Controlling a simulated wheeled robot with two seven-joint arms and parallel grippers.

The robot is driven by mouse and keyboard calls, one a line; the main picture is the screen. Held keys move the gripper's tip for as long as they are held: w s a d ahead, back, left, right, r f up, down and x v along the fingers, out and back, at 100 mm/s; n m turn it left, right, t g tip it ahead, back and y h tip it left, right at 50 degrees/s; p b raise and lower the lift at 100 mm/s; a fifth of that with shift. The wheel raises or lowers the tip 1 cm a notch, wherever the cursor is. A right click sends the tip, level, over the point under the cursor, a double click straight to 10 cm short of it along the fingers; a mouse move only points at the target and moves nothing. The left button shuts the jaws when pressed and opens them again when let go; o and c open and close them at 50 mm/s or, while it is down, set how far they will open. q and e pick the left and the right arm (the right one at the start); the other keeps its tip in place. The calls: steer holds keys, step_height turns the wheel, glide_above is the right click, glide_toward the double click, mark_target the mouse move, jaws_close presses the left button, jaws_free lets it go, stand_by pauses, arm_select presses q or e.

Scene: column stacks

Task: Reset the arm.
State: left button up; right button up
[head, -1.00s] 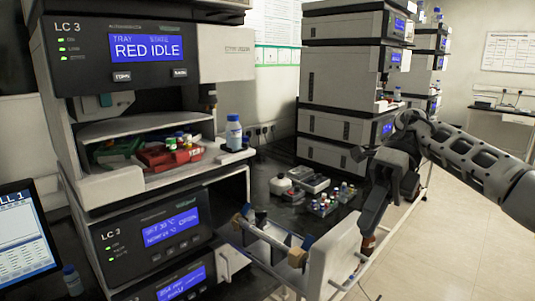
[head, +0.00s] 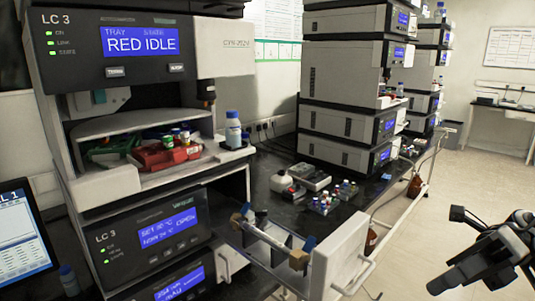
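My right gripper (head: 452,262) is at the lower right of the head view, over the floor and clear of the bench. It is seen at an angle and its dark parts overlap, so I cannot tell whether it is open or shut. I see nothing held in it. My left gripper is not in view. The open drawer (head: 345,262) of the lower LC 3 unit juts out to the left of my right gripper, with a clear gap between them.
The upper LC 3 unit's display (head: 140,40) reads "RED IDLE". A red tray (head: 165,157) with vials and a blue-capped bottle (head: 233,131) stand on its shelf. A small vial rack (head: 332,196) sits on the black bench. The floor (head: 465,175) at right is open.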

steer(key=w+d+r+m+t+y, duration=0.2)
steer(key=w+r+m+t, duration=0.4)
steer(key=w+m+t, duration=0.3)
steer(key=w+d+r+m+t+y, duration=0.1)
steer(key=w+d+r+m+t, duration=0.2)
steer(key=w+r+m+t, duration=0.6)
steer(key=w+d+f+m+t+h, duration=0.25)
steer(key=d+m+t+h, duration=0.25)
steer(key=m+h, duration=0.25)
steer(key=w+d+f+m+t+h, duration=0.2)
steer(key=w+d+m+t+h, duration=0.1)
steer(key=d+m+t+h, duration=0.4)
steer(key=w+d+f+m+g+h, duration=0.1)
steer(key=d+f+m+g+h, duration=0.65)
steer(key=m+h, duration=0.25)
steer(key=s+a+f+n+g+y, duration=0.1)
steer(key=s+a+f+y, duration=0.25)
steer(key=a+f, duration=0.7)
steer(key=s+a+f+n+g+y, duration=0.15)
steer(key=s+a+f, duration=0.45)
steer(key=f, duration=0.7)
steer(key=s+a+f+m+g+y, duration=0.1)
steer(key=s+a+f+g, duration=0.1)
steer(key=s+a+f, duration=0.4)
steer(key=s+a+f+m+g+y, duration=0.2)
steer(key=s+a+f, duration=0.4)
steer(key=s+a, duration=0.7)
steer(key=s, duration=0.6)
steer(key=shift+s+f, duration=0.25)
steer(key=shift+f, duration=0.1)
